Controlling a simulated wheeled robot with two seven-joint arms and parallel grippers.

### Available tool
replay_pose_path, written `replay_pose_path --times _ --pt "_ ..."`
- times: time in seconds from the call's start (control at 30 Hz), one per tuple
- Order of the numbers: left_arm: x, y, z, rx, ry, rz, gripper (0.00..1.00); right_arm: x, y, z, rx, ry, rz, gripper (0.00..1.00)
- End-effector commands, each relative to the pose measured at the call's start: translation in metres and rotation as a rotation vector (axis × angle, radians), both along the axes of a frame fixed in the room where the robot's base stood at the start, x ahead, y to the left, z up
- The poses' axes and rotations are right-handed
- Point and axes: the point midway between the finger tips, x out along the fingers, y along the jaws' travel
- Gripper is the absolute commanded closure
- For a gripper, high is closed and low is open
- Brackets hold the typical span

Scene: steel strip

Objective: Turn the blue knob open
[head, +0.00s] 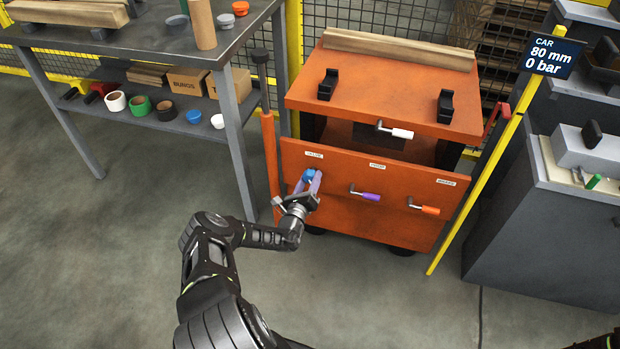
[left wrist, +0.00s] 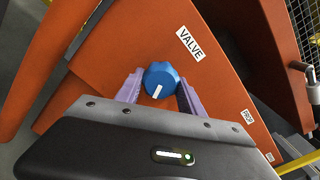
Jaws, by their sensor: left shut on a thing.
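The blue knob (head: 308,176) is on the left of the orange front panel, under a label reading VALVE. In the left wrist view the knob (left wrist: 160,78) shows a white pointer mark on its face. My left gripper (head: 307,182) is at the panel with its purple fingers on either side of the knob, shut on it. In the left wrist view the fingers of the left gripper (left wrist: 158,90) flank the knob. Of my right arm, only a dark piece may show at the bottom right corner of the head view; its gripper is not seen.
A purple-handled lever (head: 366,195) and an orange-handled lever (head: 424,208) are right of the knob on the panel. A white-handled lever (head: 396,131) sits above. A sign (head: 555,53) reads 80 mm, 0 bar. A grey workbench (head: 150,50) stands at the left.

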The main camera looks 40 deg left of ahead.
Motion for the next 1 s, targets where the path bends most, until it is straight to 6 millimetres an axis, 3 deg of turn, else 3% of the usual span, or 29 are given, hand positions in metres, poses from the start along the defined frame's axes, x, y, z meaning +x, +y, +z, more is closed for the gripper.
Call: replay_pose_path --times 0.5,1.0 --pt "-0.001 0.000 -0.001 0.353 0.125 -0.001 0.95 0.000 0.000 0.012 0.000 0.000 -0.001 1.00" --pt "-0.001 0.000 -0.002 0.408 0.145 -0.002 0.95 0.000 0.000 0.013 0.000 0.000 -0.001 1.00"
